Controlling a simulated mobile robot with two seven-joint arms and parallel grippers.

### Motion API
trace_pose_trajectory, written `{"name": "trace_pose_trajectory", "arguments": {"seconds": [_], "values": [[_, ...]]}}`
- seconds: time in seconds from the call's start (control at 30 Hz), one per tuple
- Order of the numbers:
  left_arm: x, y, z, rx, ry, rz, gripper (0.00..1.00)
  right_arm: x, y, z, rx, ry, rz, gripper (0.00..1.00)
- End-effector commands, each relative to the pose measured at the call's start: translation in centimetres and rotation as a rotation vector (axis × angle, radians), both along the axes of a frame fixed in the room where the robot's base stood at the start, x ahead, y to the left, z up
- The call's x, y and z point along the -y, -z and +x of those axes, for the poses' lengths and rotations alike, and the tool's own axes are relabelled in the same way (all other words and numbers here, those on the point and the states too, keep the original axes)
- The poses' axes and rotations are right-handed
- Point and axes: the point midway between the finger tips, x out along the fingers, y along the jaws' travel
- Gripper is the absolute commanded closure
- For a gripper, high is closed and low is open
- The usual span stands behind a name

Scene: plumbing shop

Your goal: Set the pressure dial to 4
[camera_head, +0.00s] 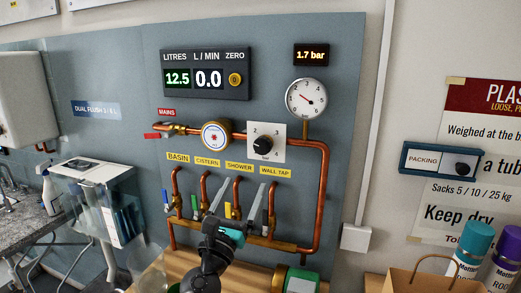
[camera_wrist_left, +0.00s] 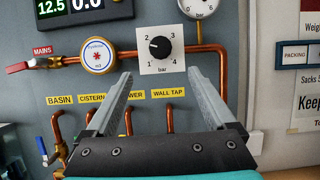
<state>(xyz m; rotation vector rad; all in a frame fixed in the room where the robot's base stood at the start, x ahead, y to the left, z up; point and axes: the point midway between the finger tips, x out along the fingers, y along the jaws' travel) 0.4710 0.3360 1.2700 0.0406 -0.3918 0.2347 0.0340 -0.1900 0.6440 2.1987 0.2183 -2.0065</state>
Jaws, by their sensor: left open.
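The pressure dial is a black knob (camera_head: 263,145) on a white square plate marked 1 to 4 and "bar". In the left wrist view the knob (camera_wrist_left: 160,47) has its white mark pointing up and left, close to the 2. A small display (camera_head: 311,55) reads 1.7 bar, above a round white gauge (camera_head: 306,98). My left gripper (camera_head: 247,181) is open and empty below the dial. In the left wrist view its two fingers (camera_wrist_left: 160,73) point toward the dial plate, apart from the knob. My right gripper is not in view.
Copper pipes (camera_head: 323,190) frame the dial on the right and below. A blue-and-white round meter (camera_head: 216,136) sits left of it, with a red-handled mains valve (camera_head: 153,135) further left. Labelled taps stand below, near my fingers. A paper bag (camera_head: 425,281) and bottles are at right.

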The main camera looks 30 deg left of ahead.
Motion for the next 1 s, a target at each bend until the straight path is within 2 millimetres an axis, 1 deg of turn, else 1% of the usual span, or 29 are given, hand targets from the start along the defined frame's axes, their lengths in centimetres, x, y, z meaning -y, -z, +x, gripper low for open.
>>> {"name": "trace_pose_trajectory", "arguments": {"seconds": [0.03, 0.2, 0.6, 0.8, 1.0], "values": [[-0.2, -0.7, 0.8, 0.002, 0.0, 0.001, 0.11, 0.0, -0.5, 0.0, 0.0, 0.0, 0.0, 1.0], [-0.8, -1.8, 3.3, 0.002, 0.0, 0.005, 0.11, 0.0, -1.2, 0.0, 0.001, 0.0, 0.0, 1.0], [-2.1, -4.0, 8.9, 0.001, 0.0, 0.007, 0.11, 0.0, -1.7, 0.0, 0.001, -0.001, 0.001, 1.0], [-2.5, -4.7, 10.9, -0.001, 0.0, 0.007, 0.11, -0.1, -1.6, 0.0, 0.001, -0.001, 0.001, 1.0], [-2.8, -5.1, 11.8, 0.0, 0.001, 0.006, 0.11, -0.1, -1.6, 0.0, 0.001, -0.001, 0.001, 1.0]]}}
